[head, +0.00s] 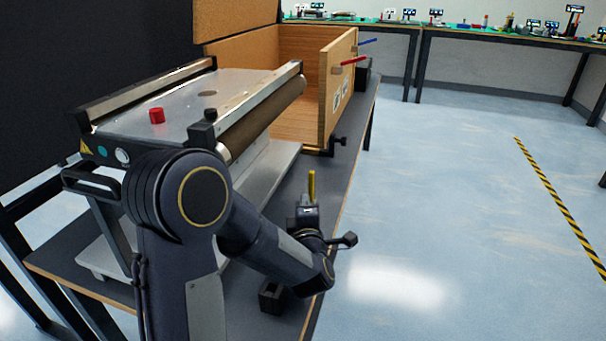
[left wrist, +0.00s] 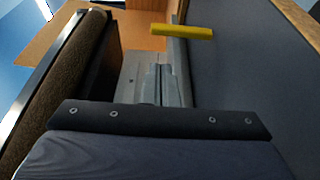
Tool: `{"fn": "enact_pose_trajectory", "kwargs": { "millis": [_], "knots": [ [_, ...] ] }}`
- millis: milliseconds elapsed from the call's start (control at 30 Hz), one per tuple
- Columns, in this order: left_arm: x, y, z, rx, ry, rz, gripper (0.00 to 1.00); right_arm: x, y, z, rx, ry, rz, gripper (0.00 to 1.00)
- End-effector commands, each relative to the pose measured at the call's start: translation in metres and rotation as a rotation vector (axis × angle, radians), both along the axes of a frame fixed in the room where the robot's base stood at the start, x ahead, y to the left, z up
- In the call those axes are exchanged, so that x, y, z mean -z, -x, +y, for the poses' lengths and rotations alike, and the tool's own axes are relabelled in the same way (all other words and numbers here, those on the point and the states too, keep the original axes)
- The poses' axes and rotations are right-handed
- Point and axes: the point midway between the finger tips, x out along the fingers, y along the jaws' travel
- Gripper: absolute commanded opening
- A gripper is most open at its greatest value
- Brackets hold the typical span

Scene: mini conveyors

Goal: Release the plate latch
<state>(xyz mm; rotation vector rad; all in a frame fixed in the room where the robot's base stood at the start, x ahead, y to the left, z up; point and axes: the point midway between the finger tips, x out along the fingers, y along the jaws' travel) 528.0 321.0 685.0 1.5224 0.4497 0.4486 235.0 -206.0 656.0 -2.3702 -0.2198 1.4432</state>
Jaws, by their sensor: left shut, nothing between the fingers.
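The conveyor's flat grey plate (head: 185,97) lies between its side rails. A yellow bar (head: 311,185) stands beyond my left gripper (head: 307,207), low beside the conveyor. It could be the latch handle, but I cannot tell for sure. In the left wrist view the yellow bar (left wrist: 181,30) lies across, just past the tips of my left gripper (left wrist: 166,72). The fingers are shut and empty, and they look apart from the bar. My right gripper is not in view.
A red button (head: 156,115) sits on the conveyor's top. The brown roller (head: 262,120) runs along its right side. An open wooden box (head: 337,85) stands behind. A small black block (head: 271,298) sits near the table's front edge. The floor to the right is clear.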

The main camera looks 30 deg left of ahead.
Motion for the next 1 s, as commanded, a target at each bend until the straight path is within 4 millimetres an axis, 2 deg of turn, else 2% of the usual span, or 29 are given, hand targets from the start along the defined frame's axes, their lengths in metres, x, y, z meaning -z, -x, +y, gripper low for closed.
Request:
{"fn": "enact_pose_trajectory", "kwargs": {
  "millis": [367,467,800,1000],
  "knots": [
    [0.0,-0.004,0.003,-0.001,-0.001,-0.001,0.0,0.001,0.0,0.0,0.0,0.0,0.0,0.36],
    [0.001,-0.013,0.009,-0.001,-0.001,0.0,0.0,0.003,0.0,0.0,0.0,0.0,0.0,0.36],
    [0.001,-0.064,0.042,-0.002,-0.001,0.0,0.0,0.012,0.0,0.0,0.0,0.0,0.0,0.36],
    [0.001,-0.081,0.052,0.001,-0.001,0.001,0.0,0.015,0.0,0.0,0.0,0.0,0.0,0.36]
  ]
}}
